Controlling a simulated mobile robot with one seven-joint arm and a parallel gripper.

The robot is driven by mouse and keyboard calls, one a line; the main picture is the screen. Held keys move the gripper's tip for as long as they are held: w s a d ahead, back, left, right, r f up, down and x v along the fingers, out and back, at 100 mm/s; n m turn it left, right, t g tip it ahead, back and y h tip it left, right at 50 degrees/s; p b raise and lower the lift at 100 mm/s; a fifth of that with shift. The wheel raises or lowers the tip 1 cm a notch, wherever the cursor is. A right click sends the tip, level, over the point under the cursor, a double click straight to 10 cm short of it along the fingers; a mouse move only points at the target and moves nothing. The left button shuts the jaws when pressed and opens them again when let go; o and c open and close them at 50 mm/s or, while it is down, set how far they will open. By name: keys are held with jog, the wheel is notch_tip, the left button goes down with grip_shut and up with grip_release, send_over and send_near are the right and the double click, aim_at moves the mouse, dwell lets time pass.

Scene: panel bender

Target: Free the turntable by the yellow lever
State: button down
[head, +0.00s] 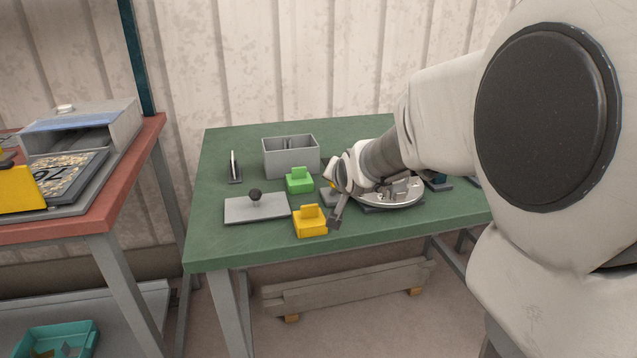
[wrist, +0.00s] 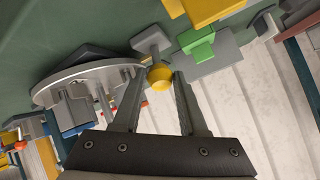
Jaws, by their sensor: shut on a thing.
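The yellow lever shows in the wrist view as a round yellow knob (wrist: 159,77) by a grey plate. My gripper (wrist: 157,88) has its two fingers on either side of this knob and is shut on it. In the head view my gripper (head: 335,198) is low over the table, left of the turntable, and mostly hides the lever. The turntable (head: 408,202) is a round silver disc with metal fittings on top, partly behind my wrist. It also shows at the left of the wrist view (wrist: 60,86).
A yellow block (head: 310,223) and a green block (head: 299,182) stand left of my gripper on the green table (head: 215,240). A grey plate with a black knob (head: 240,210) lies further left. A grey box (head: 290,158) stands behind. The front left of the table is clear.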

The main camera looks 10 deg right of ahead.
dwell(0.3)
jog(key=shift+c, duration=2.3)
grip_release()
jog(key=shift+s, duration=0.1)
jog(key=shift+s+r+p, duration=0.3)
jog(key=shift+s+r, duration=0.05)
jog(key=shift+s, duration=0.05)
jog(key=p+v, duration=0.6)
jog(key=v, duration=1)
jog(key=shift+s, duration=0.3)
jog(key=shift+f, duration=0.15)
